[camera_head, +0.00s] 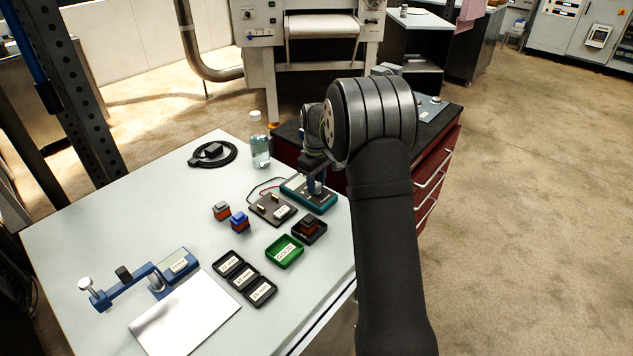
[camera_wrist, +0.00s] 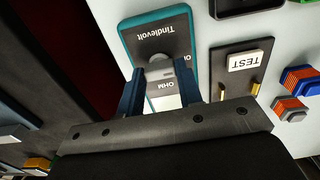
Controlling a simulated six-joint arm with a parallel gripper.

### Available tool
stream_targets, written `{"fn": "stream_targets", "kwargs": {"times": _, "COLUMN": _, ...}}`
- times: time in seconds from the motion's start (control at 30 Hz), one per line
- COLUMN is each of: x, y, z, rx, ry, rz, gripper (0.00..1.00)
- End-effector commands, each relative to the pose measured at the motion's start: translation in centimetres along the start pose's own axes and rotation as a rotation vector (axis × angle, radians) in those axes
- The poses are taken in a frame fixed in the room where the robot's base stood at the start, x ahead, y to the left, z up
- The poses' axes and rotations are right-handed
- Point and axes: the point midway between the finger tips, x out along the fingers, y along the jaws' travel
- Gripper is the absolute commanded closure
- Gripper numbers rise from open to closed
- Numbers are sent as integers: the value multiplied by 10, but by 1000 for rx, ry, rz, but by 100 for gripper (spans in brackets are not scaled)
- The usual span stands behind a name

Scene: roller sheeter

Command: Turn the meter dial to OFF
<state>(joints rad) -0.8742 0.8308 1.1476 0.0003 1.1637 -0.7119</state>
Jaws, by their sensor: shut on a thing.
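The meter (camera_head: 323,203) is a teal-edged handheld unit lying at the far right part of the white table. In the wrist view the meter (camera_wrist: 178,28) shows the name "Tindlevolt" and OHM lettering on its grey face. Its grey round dial (camera_wrist: 155,60) sits at the tips of my gripper's blue fingers. My gripper (camera_head: 315,186) reaches down over the meter, and its fingers (camera_wrist: 160,80) are shut on the dial. The fingers hide part of the dial and its markings, so I cannot tell which setting it points to.
Left of the meter is a black TEST board (camera_head: 272,209) with two brass posts and leads. A clear bottle (camera_head: 260,140), a green tray (camera_head: 285,252), black trays (camera_head: 244,277) and small coloured blocks (camera_head: 239,221) stand nearby. A blue clamp fixture (camera_head: 150,278) is at front left.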

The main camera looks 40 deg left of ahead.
Motion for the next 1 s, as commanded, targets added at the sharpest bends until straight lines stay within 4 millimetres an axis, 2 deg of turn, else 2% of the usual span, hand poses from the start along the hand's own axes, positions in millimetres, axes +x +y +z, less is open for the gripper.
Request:
{"fn": "stream_targets", "kwargs": {"times": 0.03, "x": -1, "y": 0, "z": 0, "rx": -1, "ry": 0, "rz": 2, "gripper": 90}}
{"fn": "stream_targets", "kwargs": {"times": 0.07, "x": -1, "y": 0, "z": 0, "rx": -1, "ry": 0, "rz": 2, "gripper": 63}}
{"fn": "stream_targets", "kwargs": {"times": 0.17, "x": -1, "y": 0, "z": 0, "rx": -1, "ry": 0, "rz": 1, "gripper": 45}}
{"fn": "stream_targets", "kwargs": {"times": 0.43, "x": -1, "y": 0, "z": 0, "rx": 0, "ry": 0, "rz": 1, "gripper": 45}}
{"fn": "stream_targets", "kwargs": {"times": 0.57, "x": -9, "y": 0, "z": 0, "rx": 0, "ry": 1, "rz": 2, "gripper": 45}}
{"fn": "stream_targets", "kwargs": {"times": 0.77, "x": -47, "y": 1, "z": -1, "rx": 0, "ry": 4, "rz": 4, "gripper": 45}}
{"fn": "stream_targets", "kwargs": {"times": 1.0, "x": -107, "y": 1, "z": -1, "rx": 0, "ry": 4, "rz": 4, "gripper": 45}}
